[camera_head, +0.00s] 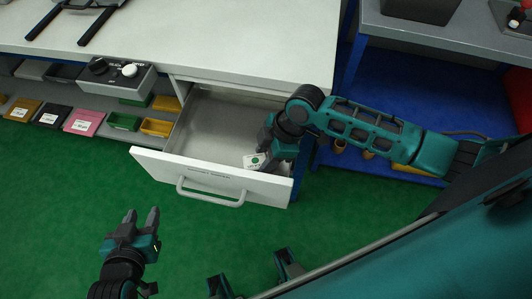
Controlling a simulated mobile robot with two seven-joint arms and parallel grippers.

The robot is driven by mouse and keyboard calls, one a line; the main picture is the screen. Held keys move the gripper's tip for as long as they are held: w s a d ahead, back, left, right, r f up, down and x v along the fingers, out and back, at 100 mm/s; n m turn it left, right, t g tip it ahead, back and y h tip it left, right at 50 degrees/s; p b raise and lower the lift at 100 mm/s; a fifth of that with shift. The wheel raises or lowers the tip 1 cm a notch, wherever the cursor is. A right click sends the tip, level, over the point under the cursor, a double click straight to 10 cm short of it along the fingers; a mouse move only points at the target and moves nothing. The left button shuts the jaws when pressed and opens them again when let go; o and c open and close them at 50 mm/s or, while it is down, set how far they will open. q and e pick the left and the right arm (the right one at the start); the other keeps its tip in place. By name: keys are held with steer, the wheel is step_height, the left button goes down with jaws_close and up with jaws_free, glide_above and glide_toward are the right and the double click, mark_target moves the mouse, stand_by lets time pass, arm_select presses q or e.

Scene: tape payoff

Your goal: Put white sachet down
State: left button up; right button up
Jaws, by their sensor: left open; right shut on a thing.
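The white sachet (254,161) has a green round mark and is at the right end of the open drawer (205,125). My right gripper (264,153) is shut on it, low inside the drawer near its front panel. I cannot tell whether the sachet touches the drawer floor. The fingertips are partly hidden by the hand. My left gripper (143,218) is open and empty, over the green floor in front of the drawer.
The white worktop (240,40) lies above the drawer. A grey box with knobs (112,80) and coloured bins (125,121) stand left of it. The drawer's left and middle floor is clear. A blue-framed shelf (365,70) stands at the right.

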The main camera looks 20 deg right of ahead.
steer(key=shift+f, duration=0.15)
steer(key=o, duration=1)
steer(key=shift+o, duration=0.2)
steer(key=w+p+v, duration=0.1)
steer(key=p+v, duration=0.1)
steer(key=v, duration=1)
steer(key=shift+s+r, duration=0.2)
steer(key=shift+s, duration=0.25)
